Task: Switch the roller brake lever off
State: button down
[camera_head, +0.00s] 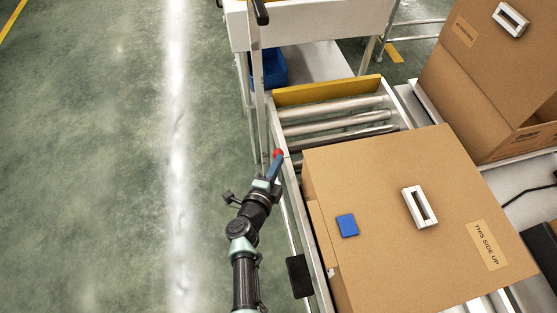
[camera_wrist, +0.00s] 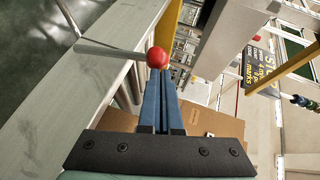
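The roller brake lever has a red ball knob (camera_head: 278,152) at the left side of the roller conveyor, by the near box's far left corner. In the wrist view the red ball (camera_wrist: 157,57) sits on a thin metal rod (camera_wrist: 108,50) that runs out to the left. My gripper (camera_head: 275,164) is right at the knob. In the wrist view its blue fingers (camera_wrist: 160,85) lie close together, with only a thin gap, and their tips reach the ball. I cannot tell whether they touch it. The lever's base is hidden.
A large cardboard box (camera_head: 385,270) with a white handle and blue patch sits on the conveyor rollers (camera_head: 335,122). A yellow stop bar (camera_head: 325,90) closes the far end. Another box (camera_head: 470,100) stands at the right. Open floor (camera_head: 90,150) lies to the left.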

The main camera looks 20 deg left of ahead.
aim_at(274, 153)
jog(key=shift+w+a+b, duration=0.3)
jog(key=shift+w+a, duration=0.25)
jog(key=shift+w, duration=0.25)
jog(key=shift+w+a+b, duration=0.25)
jog(key=shift+w+a, duration=0.25)
jog(key=shift+w, duration=0.25)
jog(key=shift+w+a, duration=0.1)
jog(key=shift+w, duration=0.05)
jog(key=shift+w+a+r, duration=0.1)
jog(key=shift+r, duration=0.05)
